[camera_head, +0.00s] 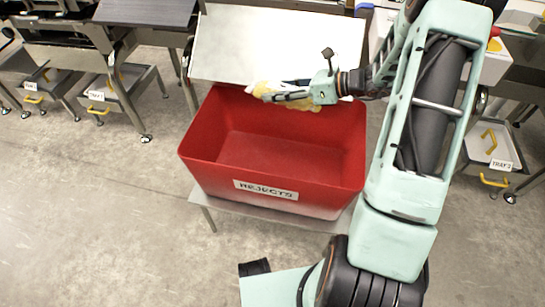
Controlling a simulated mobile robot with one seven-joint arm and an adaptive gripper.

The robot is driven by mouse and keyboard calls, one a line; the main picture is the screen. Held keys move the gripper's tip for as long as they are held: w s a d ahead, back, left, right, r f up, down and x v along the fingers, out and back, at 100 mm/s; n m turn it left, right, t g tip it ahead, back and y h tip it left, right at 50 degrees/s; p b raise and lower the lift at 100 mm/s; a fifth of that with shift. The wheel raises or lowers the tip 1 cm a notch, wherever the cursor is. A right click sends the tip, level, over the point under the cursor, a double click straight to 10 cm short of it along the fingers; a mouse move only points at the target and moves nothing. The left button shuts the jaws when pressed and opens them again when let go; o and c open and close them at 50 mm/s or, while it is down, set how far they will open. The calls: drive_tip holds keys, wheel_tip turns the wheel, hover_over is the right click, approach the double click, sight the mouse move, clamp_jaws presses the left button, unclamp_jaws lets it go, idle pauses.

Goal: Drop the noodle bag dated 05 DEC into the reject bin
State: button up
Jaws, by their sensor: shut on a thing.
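My gripper (290,93) is shut on a yellowish, pale bag (305,104), taken to be the noodle bag, at the back right of the red bin. The bag is partly hidden by the gripper, and no date on it can be read. The reject bin (202,171) is a red open box with a label reading REJECTS on its front wall. The gripper and bag appear over the bin's rear part, near its back rim. The visible inside of the bin looks empty.
The bin stands on a low metal stand (225,205). A pale sloped panel (275,45) rises behind it. Wheeled trays (125,90) stand at the left, and a labelled tray (490,150) at the right. The floor at the front left is clear.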

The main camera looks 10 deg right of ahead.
wheel_tip(320, 180, down, 5)
drive_tip(key=b, duration=0.3)
drive_tip(key=o, duration=1.4)
drive_tip(key=shift+o, duration=0.2)
drive_tip(key=v, duration=1.1)
drive_tip(key=shift+w, duration=0.1)
drive_tip(key=shift+s+d+r, duration=0.3)
drive_tip(key=shift+d, duration=0.15)
drive_tip(key=shift+a, duration=0.1)
